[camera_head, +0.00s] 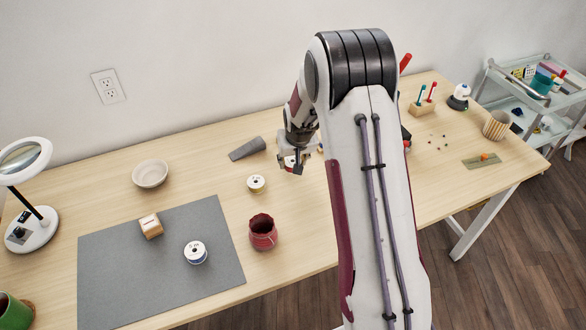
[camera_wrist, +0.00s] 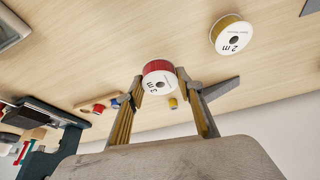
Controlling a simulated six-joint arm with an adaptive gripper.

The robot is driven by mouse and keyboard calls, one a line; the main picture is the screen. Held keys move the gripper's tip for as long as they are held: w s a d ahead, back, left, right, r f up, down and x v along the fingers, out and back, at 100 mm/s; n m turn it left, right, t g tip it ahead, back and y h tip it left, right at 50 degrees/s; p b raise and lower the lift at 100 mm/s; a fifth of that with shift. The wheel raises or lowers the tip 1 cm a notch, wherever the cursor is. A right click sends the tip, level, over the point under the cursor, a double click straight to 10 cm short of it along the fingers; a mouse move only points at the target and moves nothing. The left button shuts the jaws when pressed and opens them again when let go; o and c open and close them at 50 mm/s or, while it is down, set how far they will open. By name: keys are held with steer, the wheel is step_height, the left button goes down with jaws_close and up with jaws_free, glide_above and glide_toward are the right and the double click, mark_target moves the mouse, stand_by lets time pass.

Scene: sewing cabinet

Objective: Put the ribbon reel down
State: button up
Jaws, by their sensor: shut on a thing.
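My gripper (camera_wrist: 161,86) is shut on a ribbon reel (camera_wrist: 158,76) with red ribbon and a white face marked "3 m". The reel sits between the two fingertips in the wrist view. In the head view, my gripper (camera_head: 292,167) points down over the table (camera_head: 215,179), left of my forearm, and hides most of the reel. I cannot tell whether the reel touches the table. A second reel with gold ribbon (camera_head: 256,183), marked "2 m", stands on the table just left of my gripper; it also shows in the wrist view (camera_wrist: 232,36).
A red pot (camera_head: 263,233) stands beside the mat. A grey wedge (camera_head: 247,149) and a bowl (camera_head: 150,174) lie farther back. Bare wood surrounds the gold reel.

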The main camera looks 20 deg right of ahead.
mark_target(293, 177)
steer(key=shift+f, duration=1.8)
steer(key=shift+f, duration=0.15)
steer(key=o, duration=1)
steer(key=shift+o, duration=0.2)
steer(key=shift+v, duration=0.8)
steer(key=v, duration=1)
steer(key=shift+r, duration=0.35)
steer(key=shift+r, duration=0.1)
